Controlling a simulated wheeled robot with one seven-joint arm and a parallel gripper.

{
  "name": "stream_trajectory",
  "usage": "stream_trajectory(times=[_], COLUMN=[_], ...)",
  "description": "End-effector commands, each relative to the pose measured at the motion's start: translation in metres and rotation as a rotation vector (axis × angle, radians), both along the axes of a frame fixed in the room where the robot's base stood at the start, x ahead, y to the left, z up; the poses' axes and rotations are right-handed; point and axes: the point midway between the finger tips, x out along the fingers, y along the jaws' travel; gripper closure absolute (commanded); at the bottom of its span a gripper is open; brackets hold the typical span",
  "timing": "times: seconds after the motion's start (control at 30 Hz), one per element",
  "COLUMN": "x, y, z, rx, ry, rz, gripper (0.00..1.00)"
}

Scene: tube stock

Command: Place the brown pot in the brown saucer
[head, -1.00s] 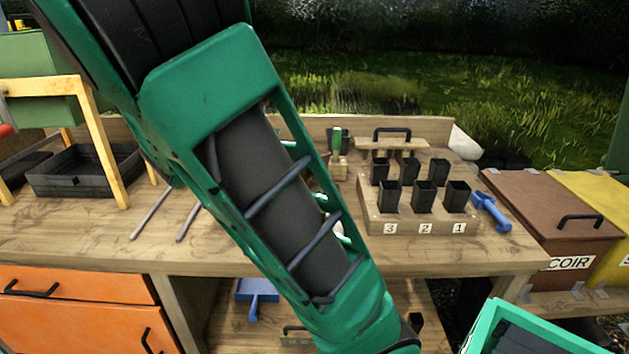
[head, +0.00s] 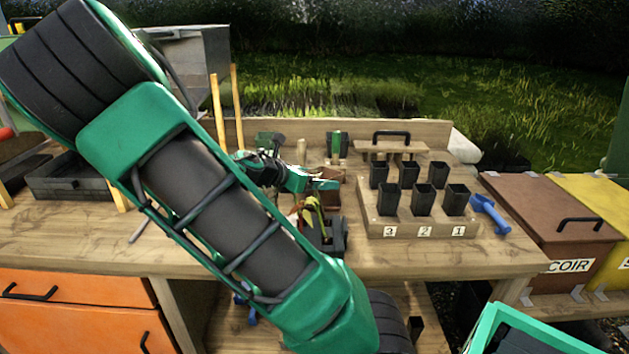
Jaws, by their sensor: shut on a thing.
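My gripper (head: 326,184) shows small in the head view, above the middle of the bench, with its green fingers pointing right. A brown pot (head: 331,198) is at the fingertips, and the gripper is shut on it. The fingers hide part of its rim. I cannot tell whether its base touches the bench. I cannot make out the brown saucer; my arm covers much of the bench to the left and front.
A wooden block (head: 376,224) marked 3, 2, 1 holds several black pots right of the gripper. A blue tool (head: 490,214) lies at the right. A handled wooden board (head: 391,147) is behind.

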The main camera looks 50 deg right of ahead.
Motion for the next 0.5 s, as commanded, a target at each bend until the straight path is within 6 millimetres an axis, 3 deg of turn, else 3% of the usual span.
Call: stream_trajectory(times=[0.23, 0.27, 0.3, 0.33, 0.5], x=[-0.0003, -0.0004, -0.0005, -0.0005, -0.0003], y=[0.0003, 0.0004, 0.0005, 0.0004, 0.0001], z=[-0.0039, -0.0040, -0.0041, -0.0040, -0.0034], rx=[0.002, 0.003, 0.003, 0.003, 0.001], ry=[0.000, 0.000, 0.000, 0.000, 0.000], rz=[0.000, 0.000, -0.001, -0.001, -0.001], gripper=[0.69, 0.28, 0.19, 0.12, 0.12])
